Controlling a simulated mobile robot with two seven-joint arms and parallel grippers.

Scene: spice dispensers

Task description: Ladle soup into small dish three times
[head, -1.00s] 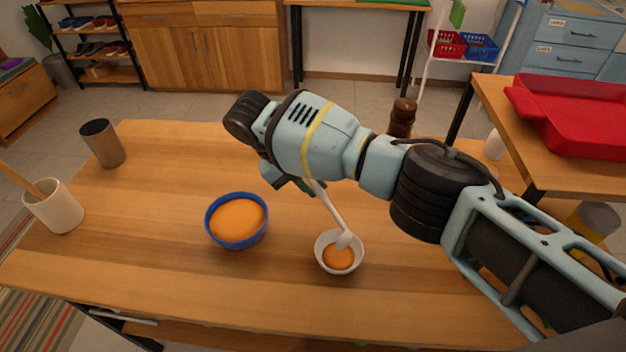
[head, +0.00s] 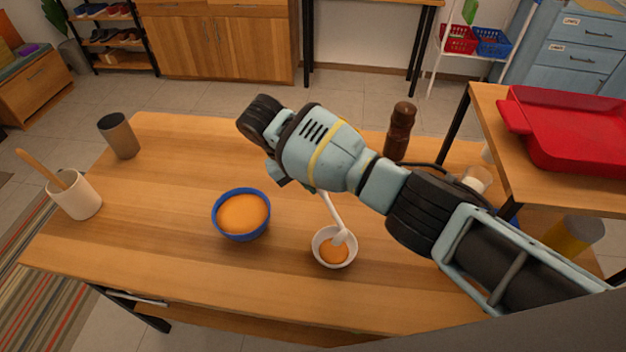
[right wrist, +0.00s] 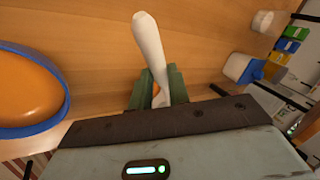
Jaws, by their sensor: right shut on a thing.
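The blue bowl (head: 241,214) of orange soup stands on the wooden table; its rim also shows at the left of the right wrist view (right wrist: 50,133). The small white dish (head: 318,246) stands to its right, with orange soup inside. My right gripper (right wrist: 155,90) is shut on the handle of the white ladle (right wrist: 149,45). In the head view the ladle (head: 335,215) slants down, its head over or in the small dish; whether it touches the soup is unclear. My right arm hides most of the gripper there. My left gripper is not in view.
A beige crock (head: 77,199) with a wooden utensil and a dark cup (head: 119,136) stand at the table's left. A brown pepper mill (head: 399,132) stands behind my right arm. A red tray (head: 570,130) lies on the right-hand table. The middle left table is clear.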

